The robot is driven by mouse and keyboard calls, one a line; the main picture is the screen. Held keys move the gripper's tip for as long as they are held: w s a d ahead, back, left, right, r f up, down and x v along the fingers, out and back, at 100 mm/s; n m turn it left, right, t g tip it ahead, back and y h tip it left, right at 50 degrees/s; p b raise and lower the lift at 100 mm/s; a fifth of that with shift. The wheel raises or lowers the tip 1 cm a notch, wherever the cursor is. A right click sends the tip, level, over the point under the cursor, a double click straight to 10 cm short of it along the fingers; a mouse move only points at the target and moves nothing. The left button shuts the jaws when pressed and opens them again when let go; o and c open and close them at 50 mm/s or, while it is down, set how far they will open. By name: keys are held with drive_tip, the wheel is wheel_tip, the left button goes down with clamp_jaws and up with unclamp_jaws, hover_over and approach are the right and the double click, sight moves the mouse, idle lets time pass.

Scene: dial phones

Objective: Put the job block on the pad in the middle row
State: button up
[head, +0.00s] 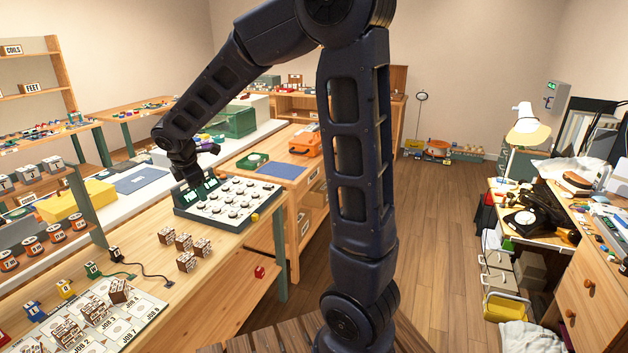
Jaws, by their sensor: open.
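Several brown-and-white blocks with print on their faces (186,261) stand in a loose group on the wooden bench. More such blocks (95,311) stand on a white sheet (147,313) marked with job names such as JOB 2 and JOB 7, at lower left. I cannot tell which is the job block. A white panel with a green edge (227,212) carries rows of round pads (233,213). My gripper (197,184) is open at the panel's back left, by small green displays. Its fingertips are too small to see clearly, and nothing shows in it.
An orange case (304,143) and a blue mat (281,171) are beyond the panel. Wooden floor is open at right.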

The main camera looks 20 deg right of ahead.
drive_tip(key=s+d+r+m, duration=0.2)
drive_tip(key=d+m, duration=0.1)
drive_tip(key=d, duration=0.2)
drive_tip(key=s+d+r+m, duration=0.2)
drive_tip(key=d+r+m, duration=0.1)
drive_tip(key=d, duration=0.3)
drive_tip(key=s+d+r+m+y, duration=0.1)
drive_tip(key=s+d+r+m, duration=0.1)
drive_tip(key=s+d+m, duration=1.3)
drive_tip(key=s+d, duration=0.2)
drive_tip(key=s, duration=0.1)
drive_tip(key=shift+s+d, duration=0.15)
drive_tip(key=shift+s, duration=0.25)
